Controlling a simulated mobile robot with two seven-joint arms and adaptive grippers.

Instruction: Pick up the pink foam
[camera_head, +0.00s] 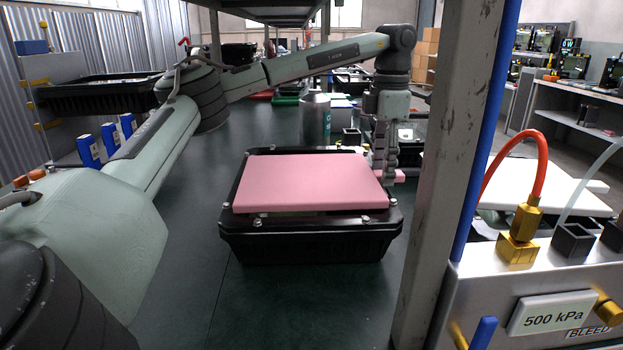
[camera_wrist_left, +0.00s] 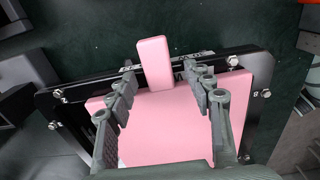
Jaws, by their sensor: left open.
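A large flat pink foam sheet (camera_head: 310,182) lies on top of a black floodlight housing (camera_head: 310,240); it also shows in the left wrist view (camera_wrist_left: 165,130). A smaller pink foam strip (camera_wrist_left: 154,62) shows at the sheet's edge and sticks out past the housing rim. Its end (camera_head: 411,174) shows at the right side in the head view. My left gripper (camera_head: 384,165) points down at that right edge. In the wrist view my left gripper (camera_wrist_left: 159,72) is open, with one finger on each side of the strip and gaps between. My right gripper is not in view.
A grey metal post (camera_head: 450,150) with a blue edge stands close on the right. A grey canister (camera_head: 316,117) stands behind the housing. Another black housing (camera_head: 100,95) is at the back left, with blue boxes (camera_head: 88,152) near it. The dark green bench left of the housing is clear.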

